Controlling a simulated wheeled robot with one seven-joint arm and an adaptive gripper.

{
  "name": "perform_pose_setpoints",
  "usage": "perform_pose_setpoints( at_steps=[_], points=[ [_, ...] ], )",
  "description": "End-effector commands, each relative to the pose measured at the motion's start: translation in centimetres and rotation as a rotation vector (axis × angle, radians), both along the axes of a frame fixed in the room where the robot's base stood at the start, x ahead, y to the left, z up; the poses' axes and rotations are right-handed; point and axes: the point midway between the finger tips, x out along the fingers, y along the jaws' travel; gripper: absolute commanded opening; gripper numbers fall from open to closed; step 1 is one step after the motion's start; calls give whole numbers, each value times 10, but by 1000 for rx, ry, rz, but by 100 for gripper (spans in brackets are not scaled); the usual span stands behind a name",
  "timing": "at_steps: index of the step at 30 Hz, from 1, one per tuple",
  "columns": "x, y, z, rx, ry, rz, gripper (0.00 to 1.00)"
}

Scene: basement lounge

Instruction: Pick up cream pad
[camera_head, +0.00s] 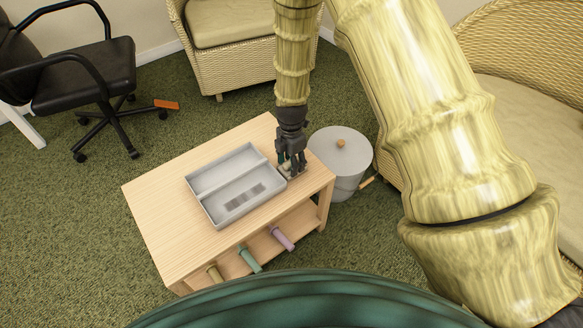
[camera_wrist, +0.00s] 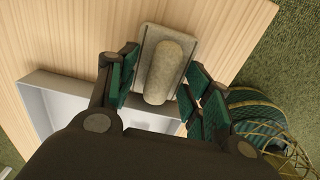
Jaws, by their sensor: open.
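The cream pad (camera_wrist: 150,45) is a flat, greyish-cream rectangular plate with a thick rounded grip along its middle. It lies on the wooden table (camera_head: 160,203) beside the grey tray, near the table's right end. In the head view the pad is mostly hidden behind my gripper (camera_head: 292,161). In the wrist view my gripper (camera_wrist: 163,85) is open, with a green-padded finger on each side of the pad's rounded grip. A gap shows between the grip and the right fingers. Whether the left fingers touch the pad is unclear.
The grey two-section tray (camera_head: 207,212) stands close left of my gripper. A grey lidded bin (camera_head: 345,150) stands by the table's right end. Coloured rolls (camera_head: 250,259) lie on the lower shelf. A black office chair (camera_head: 85,75) and wicker chairs (camera_head: 215,65) surround the table.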

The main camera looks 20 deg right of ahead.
Motion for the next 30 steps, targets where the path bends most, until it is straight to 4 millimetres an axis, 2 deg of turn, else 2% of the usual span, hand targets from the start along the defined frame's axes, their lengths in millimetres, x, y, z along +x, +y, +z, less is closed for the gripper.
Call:
perform_pose_setpoints(
  at_steps=[5,12,13,23,30],
  points=[
    [0,0,0,0,0,0,48],
    [0,0,0,0,0,0,4],
    [0,0,0,0,0,0,1],
    [0,0,3,0,0,0,0],
    [0,0,30,0,-1,0,0]
  ],
)
